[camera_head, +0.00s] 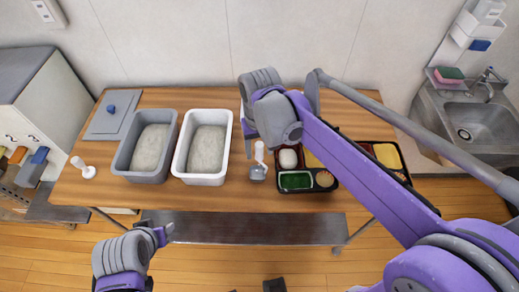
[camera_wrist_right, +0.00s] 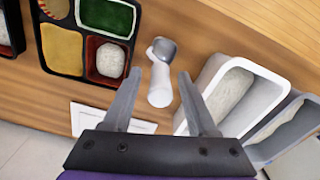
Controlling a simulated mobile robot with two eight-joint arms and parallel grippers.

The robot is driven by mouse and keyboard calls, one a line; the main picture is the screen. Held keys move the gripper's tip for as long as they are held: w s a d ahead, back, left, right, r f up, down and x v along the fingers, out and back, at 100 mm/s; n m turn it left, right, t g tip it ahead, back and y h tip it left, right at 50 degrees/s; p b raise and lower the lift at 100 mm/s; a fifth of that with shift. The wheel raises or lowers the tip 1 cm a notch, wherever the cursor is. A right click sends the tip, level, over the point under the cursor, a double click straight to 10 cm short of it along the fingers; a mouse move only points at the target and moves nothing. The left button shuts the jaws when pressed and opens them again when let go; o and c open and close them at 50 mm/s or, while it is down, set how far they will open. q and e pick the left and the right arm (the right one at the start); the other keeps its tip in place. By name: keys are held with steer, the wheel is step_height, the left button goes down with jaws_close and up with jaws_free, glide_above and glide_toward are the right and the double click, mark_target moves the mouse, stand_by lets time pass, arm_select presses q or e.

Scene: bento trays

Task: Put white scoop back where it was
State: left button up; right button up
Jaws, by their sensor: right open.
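A white-handled scoop with a grey bowl (camera_head: 258,172) lies on the wooden table between the white tub (camera_head: 230,150) and a black bento tray (camera_head: 284,190). In the right wrist view the scoop (camera_wrist_right: 160,84) appears between and beyond my open right fingers (camera_wrist_right: 157,92), and they do not grip it. In the head view my right gripper (camera_head: 247,132) hangs over the table behind the scoop, partly hidden by its own wrist. My left gripper (camera_head: 165,233) is low at the front of the table; its jaws are unclear.
A grey tub (camera_head: 119,166) of white rice-like food stands left of the white tub. A second bento tray lies under my right arm. A sink (camera_head: 480,124) is at right.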

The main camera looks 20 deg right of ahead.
step_height(320, 180, up, 11)
steer(key=shift+s+p, duration=0.1)
steer(key=shift+p, duration=0.25)
steer(key=s+d+f+t, duration=0.2)
steer(key=s+d+f, duration=0.1)
steer(key=s+f, duration=0.3)
steer(key=s+d+f+t, duration=0.3)
steer(key=s+f, duration=0.3)
steer(key=f, duration=0.3)
steer(key=shift+s+f, duration=0.15)
steer(key=shift+s, duration=0.1)
